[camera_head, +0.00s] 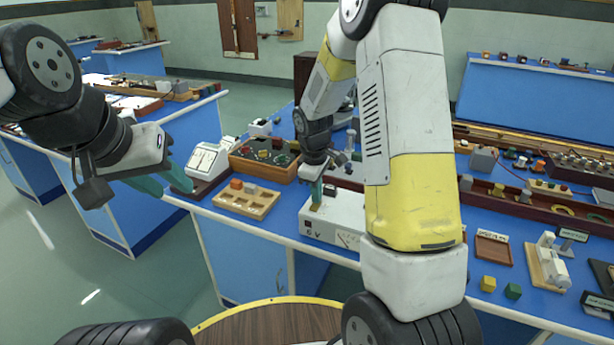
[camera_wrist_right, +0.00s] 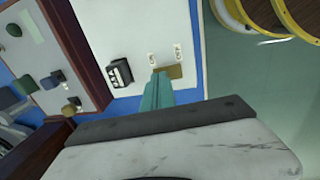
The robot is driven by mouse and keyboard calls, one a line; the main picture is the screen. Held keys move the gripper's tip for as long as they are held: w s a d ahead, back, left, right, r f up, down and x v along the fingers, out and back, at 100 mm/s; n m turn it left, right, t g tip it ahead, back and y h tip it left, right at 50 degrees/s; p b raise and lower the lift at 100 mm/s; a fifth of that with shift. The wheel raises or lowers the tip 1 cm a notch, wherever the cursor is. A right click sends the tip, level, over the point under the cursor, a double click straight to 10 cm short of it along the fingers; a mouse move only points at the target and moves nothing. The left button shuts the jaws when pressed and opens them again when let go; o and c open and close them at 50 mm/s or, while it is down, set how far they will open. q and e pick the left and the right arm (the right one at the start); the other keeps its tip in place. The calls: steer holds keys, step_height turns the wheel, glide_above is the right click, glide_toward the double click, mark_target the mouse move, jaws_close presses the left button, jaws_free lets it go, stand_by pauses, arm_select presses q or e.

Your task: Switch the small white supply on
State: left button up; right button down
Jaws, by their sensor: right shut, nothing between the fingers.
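My left gripper (camera_head: 165,180) is open and empty at the left, away from the supply.
A wooden tray (camera_head: 246,200) and a white meter (camera_head: 207,160) are left of the supply. Small blocks and fixtures crowd the bench at right. My right arm hides part of the bench.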

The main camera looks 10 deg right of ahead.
stand_by(0.3)
steer(key=shift+w+d+f+g, duration=0.1)
steer(key=shift+f+g, duration=0.2)
steer(key=shift+s+a+r, duration=0.1)
steer(key=shift+s+a, duration=0.4)
steer(key=shift+s, duration=0.2)
steer(key=shift+r, duration=0.15)
steer(key=shift+r, duration=0.25)
step_height(320, 180, up, 13)
steer(key=s+a, duration=0.1)
steer(key=shift+s, duration=0.3)
steer(key=shift+a, duration=0.1)
